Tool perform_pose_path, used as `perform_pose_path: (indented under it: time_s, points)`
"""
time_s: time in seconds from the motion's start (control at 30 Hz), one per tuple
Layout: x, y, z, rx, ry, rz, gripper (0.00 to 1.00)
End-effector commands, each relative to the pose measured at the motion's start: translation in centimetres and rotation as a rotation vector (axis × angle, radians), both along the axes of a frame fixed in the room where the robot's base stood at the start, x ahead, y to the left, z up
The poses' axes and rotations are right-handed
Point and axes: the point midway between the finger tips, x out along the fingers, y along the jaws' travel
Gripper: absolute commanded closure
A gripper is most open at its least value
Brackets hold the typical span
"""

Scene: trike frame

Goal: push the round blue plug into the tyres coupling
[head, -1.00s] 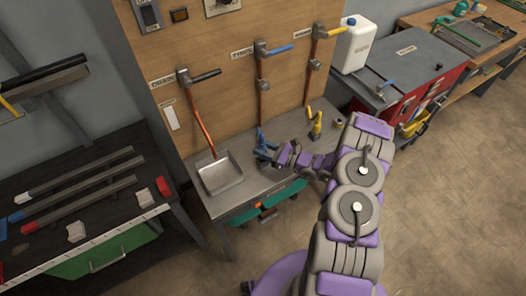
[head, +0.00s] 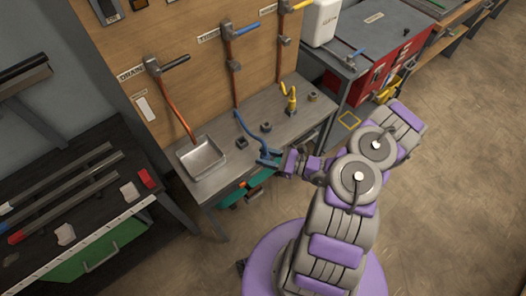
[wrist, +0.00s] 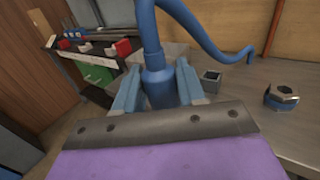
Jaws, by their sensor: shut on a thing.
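My gripper (head: 270,160) is shut on the round blue plug (wrist: 158,88). Its light-blue jaws flank the plug's thick body in the wrist view, and a curved blue hose (wrist: 190,22) rises from it and bends right. The plug is near the bench's front edge; its lower end is hidden behind the gripper. The tyres line with a blue-handled valve (head: 241,30) is on the wooden board, its pipe running down to the bench. A square dark fitting (wrist: 211,80) and a hexagonal fitting (wrist: 282,97) stand right of the plug, apart from it. I cannot tell which is the tyres coupling.
A metal pan (head: 201,158) is at the bench's left. Bare grey bench top (head: 220,165) lies between them. A red cabinet (head: 378,72) is at the right.

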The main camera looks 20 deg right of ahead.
Motion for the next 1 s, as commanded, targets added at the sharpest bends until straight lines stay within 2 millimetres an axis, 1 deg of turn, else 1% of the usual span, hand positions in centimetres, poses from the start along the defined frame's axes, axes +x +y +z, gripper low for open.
perform_pose_path:
  time_s: [0.37,1.0]
  points:
    - [0.0,0.0,0.1,0.001,-0.001,0.0,0.92]
    - [0.0,-0.1,2.4,0.0,0.0,-0.001,0.92]
